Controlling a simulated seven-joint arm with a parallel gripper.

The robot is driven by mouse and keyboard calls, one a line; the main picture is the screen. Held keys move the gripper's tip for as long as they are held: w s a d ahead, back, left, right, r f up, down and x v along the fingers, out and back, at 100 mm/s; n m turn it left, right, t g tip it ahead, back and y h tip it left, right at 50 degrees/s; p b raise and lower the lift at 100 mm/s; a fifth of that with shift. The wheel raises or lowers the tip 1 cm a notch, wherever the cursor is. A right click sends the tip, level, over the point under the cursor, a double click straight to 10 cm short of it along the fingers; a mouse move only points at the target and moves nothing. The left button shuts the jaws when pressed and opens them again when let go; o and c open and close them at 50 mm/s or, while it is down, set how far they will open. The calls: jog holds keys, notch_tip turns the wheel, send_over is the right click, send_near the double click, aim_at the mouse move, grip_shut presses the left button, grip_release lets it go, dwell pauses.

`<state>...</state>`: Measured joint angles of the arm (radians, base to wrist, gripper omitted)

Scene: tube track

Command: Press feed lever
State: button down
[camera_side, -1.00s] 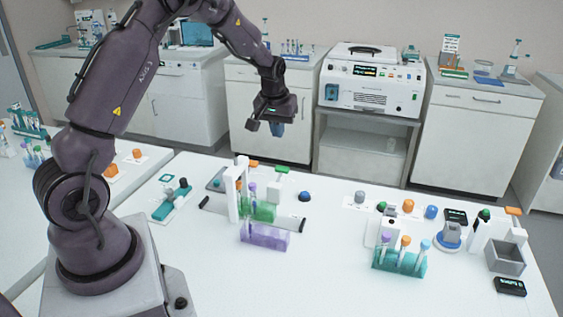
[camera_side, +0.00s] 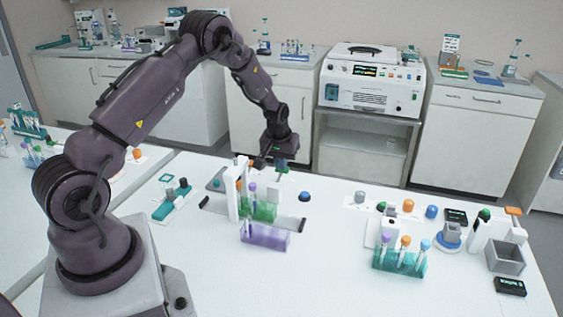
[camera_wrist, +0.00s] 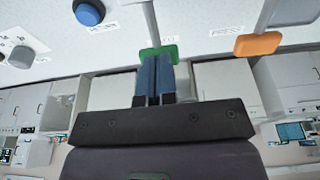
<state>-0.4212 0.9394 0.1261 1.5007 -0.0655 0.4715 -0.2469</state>
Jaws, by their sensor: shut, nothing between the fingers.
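A lever with a green tip (camera_wrist: 158,51) and a pale arm is at the top centre of the wrist view. A second lever with an orange tip (camera_wrist: 257,43) is to its right. My gripper (camera_wrist: 154,56) is shut and empty. Its blue fingertips overlap the green tip in the wrist view; whether they touch is unclear. In the side view my gripper (camera_side: 282,168) is low over the far table edge, behind the white frame (camera_side: 233,190), and largely covers the green tip.
A blue knob (camera_side: 305,196) sits right of the levers. A green tube rack (camera_side: 262,212) and a purple rack (camera_side: 265,237) stand by the frame. A teal rack (camera_side: 398,264) and a grey bin (camera_side: 506,257) are to the right. The front table is clear.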

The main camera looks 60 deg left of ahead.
jog(key=shift+a+f, duration=0.1)
jog(key=shift+w+a+f+g+h, duration=0.2)
jog(key=shift+f+g+h, duration=0.25)
jog(key=shift+g+h, duration=0.1)
jog(key=shift+w+a+f+g+h, duration=0.15)
jog(key=shift+w+f+g+h, duration=0.05)
jog(key=shift+f+g+h, duration=0.3)
jog(key=shift+w+a+f, duration=0.1)
jog(key=shift+f, duration=0.3)
jog(key=shift+r, duration=0.95)
notch_tip(320, 180, up, 14)
jog(key=shift+s+d, duration=0.35)
jog(key=shift+d, duration=0.05)
dwell(0.7)
